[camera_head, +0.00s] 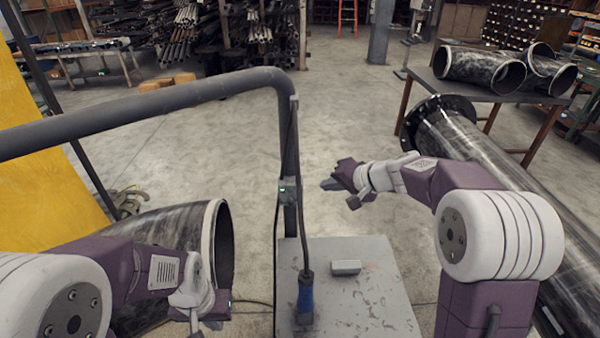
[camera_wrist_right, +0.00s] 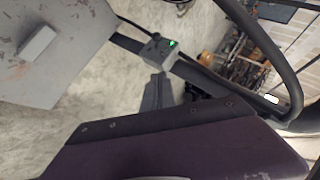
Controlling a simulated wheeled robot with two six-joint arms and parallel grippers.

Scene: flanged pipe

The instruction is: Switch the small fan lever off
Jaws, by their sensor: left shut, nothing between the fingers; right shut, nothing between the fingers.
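A small grey switch box (camera_head: 288,191) with a green light is fixed to the dark upright post in the head view. It also shows in the right wrist view (camera_wrist_right: 156,53), its green light lit. The lever itself is too small to tell apart. My right gripper (camera_head: 329,184) is shut and empty, a little to the right of the box in the head view. In the right wrist view its closed fingers (camera_wrist_right: 159,88) point towards the box, with the tips close to it; I cannot tell whether they touch. My left gripper (camera_head: 217,312) is shut and empty at the lower left, away from the box.
A grey metal cart top (camera_head: 365,290) carries a small metal block (camera_head: 346,267) and a blue-handled tool (camera_head: 305,295) with a cable. A thick bent pipe (camera_head: 150,105) arches on the left. Large pipes (camera_head: 480,155) lie at right. Open floor lies behind.

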